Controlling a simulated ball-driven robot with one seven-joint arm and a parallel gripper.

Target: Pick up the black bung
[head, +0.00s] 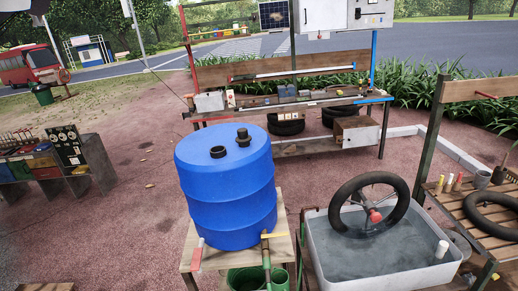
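A blue drum (225,200) stands upright on a wooden stand (200,240) in the middle of the head view. A small black bung (243,138) with a raised, narrower top sits on the drum's lid, toward the back right. A second black round piece (217,152), which looks like a low ring or opening, is on the lid to its left and nearer. I cannot tell whether the bung is seated in a hole or only resting on the lid. My gripper is not in view.
A grey water tub (437,268) holding a wheel (345,210) stands right of the drum. Green buckets (245,279) are below. A workbench (300,103) stands behind; open paving lies left.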

